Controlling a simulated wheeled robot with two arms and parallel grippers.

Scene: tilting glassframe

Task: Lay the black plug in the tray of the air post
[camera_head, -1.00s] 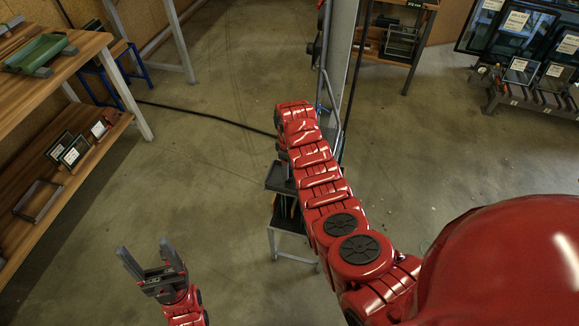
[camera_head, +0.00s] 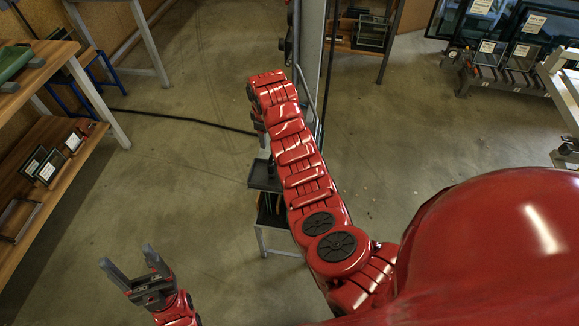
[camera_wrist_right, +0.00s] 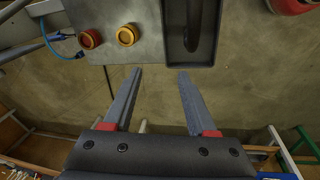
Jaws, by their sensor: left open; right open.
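In the right wrist view a dark tray (camera_wrist_right: 207,55) is fixed at the edge of the grey panel of the air post (camera_wrist_right: 155,15). A long dark thing (camera_wrist_right: 192,25), which looks like the black plug, lies inside the tray. My right gripper (camera_wrist_right: 160,72) is open and empty; its fingertips are apart from the panel and the tray. In the head view it is mostly hidden by my right arm. The post (camera_head: 310,45) rises behind that arm, and a dark tray (camera_head: 264,176) shows beside it. My left gripper (camera_head: 133,268) is open and empty above the floor.
The panel carries a red coupling (camera_wrist_right: 89,39) and a yellow one (camera_wrist_right: 127,35); a blue hose (camera_wrist_right: 58,50) is at its left. A small stand (camera_head: 270,215) is below the tray. A wooden workbench (camera_head: 50,75) is at left. Floor between is clear.

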